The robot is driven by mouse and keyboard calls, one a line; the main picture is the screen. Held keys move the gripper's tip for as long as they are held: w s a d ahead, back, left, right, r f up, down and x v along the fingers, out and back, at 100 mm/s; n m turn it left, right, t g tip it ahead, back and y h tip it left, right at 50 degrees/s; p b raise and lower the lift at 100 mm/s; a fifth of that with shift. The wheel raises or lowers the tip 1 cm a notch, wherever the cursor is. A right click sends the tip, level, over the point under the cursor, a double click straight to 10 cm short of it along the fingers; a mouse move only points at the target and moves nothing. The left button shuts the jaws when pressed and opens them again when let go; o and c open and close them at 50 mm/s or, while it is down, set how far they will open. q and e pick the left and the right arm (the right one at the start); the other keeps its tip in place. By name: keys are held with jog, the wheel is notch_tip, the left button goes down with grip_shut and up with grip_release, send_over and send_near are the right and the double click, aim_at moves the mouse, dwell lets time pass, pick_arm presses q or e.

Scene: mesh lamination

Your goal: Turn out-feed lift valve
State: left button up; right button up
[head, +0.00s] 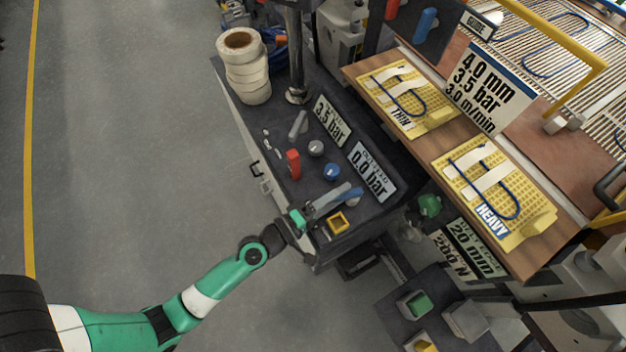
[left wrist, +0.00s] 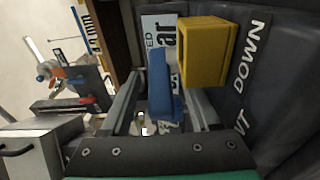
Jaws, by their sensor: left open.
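A blue valve lever (head: 350,196) stands on the dark control panel, below the plate reading 0.0 bar (head: 372,172). My left gripper (head: 338,199) is at the lever with its fingers apart. In the left wrist view the blue lever (left wrist: 160,88) appears between the two open fingers (left wrist: 160,78); I cannot tell whether either finger touches it. A yellow block (head: 337,222) sits beside the lever, and it is large in the left wrist view (left wrist: 206,50), close to the right finger. The words DOWN and part of VENT show on the panel. My right gripper is not in view.
A red handle (head: 293,163), a blue knob (head: 331,172) and a grey knob (head: 316,148) stand nearby on the panel. White rolls (head: 244,72) are stacked at its far end. A wooden bench (head: 520,262) with yellow sample boards lies right. The floor at left is clear.

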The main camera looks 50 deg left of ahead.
pick_arm(q)
jog(key=s, duration=0.2)
jog(key=s+b, duration=0.1)
jog(key=s, duration=0.2)
jog(key=s+a+b, duration=0.1)
jog(key=s, duration=0.1)
jog(key=shift+s+a+f, duration=0.1)
jog(key=shift+s+f, duration=0.15)
jog(key=shift+s+r, duration=0.2)
jog(key=shift+s, duration=0.25)
jog(key=shift+c, duration=0.8)
